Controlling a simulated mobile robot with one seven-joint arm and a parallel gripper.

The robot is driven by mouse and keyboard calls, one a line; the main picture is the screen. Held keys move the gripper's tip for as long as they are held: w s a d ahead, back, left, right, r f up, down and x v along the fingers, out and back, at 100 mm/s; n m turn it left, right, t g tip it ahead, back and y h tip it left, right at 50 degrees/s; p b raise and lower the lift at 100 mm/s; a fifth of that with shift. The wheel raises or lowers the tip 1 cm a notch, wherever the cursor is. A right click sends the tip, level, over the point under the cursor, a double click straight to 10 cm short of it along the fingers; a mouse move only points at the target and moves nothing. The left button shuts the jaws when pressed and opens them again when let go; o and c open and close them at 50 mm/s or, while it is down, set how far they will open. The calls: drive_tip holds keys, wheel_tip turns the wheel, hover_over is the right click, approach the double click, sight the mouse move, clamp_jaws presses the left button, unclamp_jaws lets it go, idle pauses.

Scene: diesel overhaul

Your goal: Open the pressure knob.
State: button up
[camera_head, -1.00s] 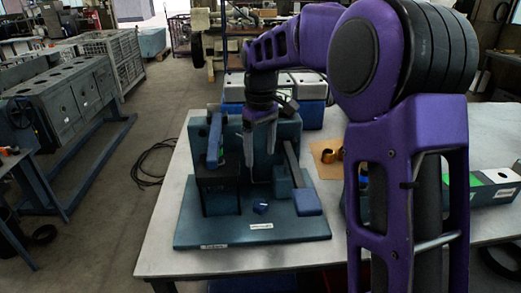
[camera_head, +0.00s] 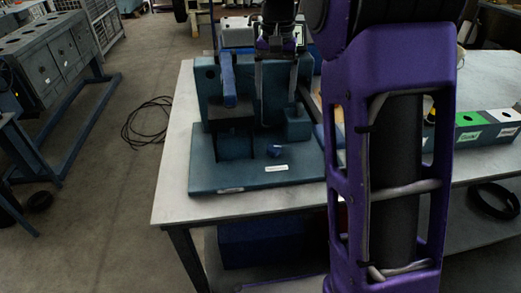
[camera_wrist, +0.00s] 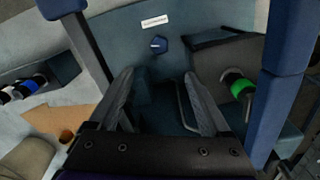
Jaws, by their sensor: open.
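A small blue knob (camera_head: 273,151) sits on the flat teal base plate (camera_head: 235,178) of the test stand, beside a white label. In the wrist view the knob (camera_wrist: 159,44) has a short white mark on its face and lies beyond my fingertips. My gripper (camera_head: 275,97) hangs with its fingers down in front of the stand's upright block, above and behind the knob. In the wrist view the gripper (camera_wrist: 158,76) is open, with nothing between its fingers. The fingers are apart from the knob.
A blue lever (camera_head: 228,80) stands upright left of my gripper, and a teal block (camera_head: 298,122) stands to the right. In the wrist view, blue bars flank the fingers, and a black-and-green part (camera_wrist: 238,84) is at the right. The grey table (camera_head: 180,150) is bare at left.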

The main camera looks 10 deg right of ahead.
drive_tip(key=m, duration=0.1)
drive_tip(key=b, duration=0.3)
approach(274, 146)
wheel_tip(274, 146, down, 10)
drive_tip(key=shift+r, duration=0.2)
